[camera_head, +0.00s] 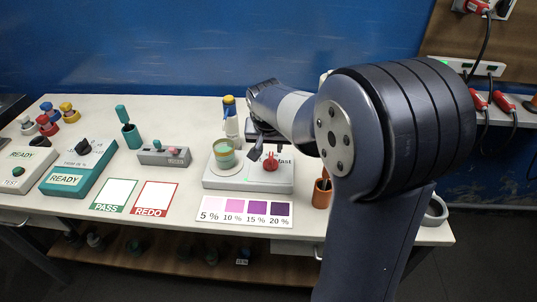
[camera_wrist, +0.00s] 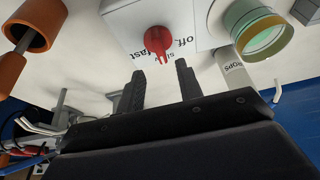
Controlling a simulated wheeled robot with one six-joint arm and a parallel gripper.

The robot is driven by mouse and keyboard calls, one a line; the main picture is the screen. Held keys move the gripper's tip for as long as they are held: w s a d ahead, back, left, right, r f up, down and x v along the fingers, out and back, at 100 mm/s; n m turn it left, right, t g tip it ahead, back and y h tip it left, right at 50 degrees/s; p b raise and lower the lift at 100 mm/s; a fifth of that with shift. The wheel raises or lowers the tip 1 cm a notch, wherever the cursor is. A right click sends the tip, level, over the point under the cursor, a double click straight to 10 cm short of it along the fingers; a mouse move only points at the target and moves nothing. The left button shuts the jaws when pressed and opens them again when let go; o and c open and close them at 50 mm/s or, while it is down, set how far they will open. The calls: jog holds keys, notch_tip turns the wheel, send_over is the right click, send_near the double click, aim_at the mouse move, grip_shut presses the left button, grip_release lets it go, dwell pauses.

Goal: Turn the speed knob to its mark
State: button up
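The red speed knob (camera_head: 270,163) sits on the front right of a white stirrer (camera_head: 235,183). In the wrist view the knob (camera_wrist: 158,40) is upside down, with "off" and "fast" printed around it and another word partly covered. Which word its pointer faces I cannot tell for sure. My gripper (camera_wrist: 160,70) is open and empty. Its two dark fingers point toward the knob, one on each side of its line, and appear just short of it. In the head view my gripper (camera_head: 262,143) is by the knob, partly hidden by my arm.
A beaker of greenish liquid (camera_head: 224,155) stands on the stirrer plate, left of the knob. A dropper bottle (camera_head: 230,118) stands behind. An orange-brown cup (camera_head: 322,193) is close on the right. A purple colour card (camera_head: 244,211) lies in front.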

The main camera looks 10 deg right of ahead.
aim_at(271, 157)
jog(key=x, duration=0.8)
jog(key=shift+f, duration=0.15)
jog(key=shift+c, duration=0.2)
grip_shut()
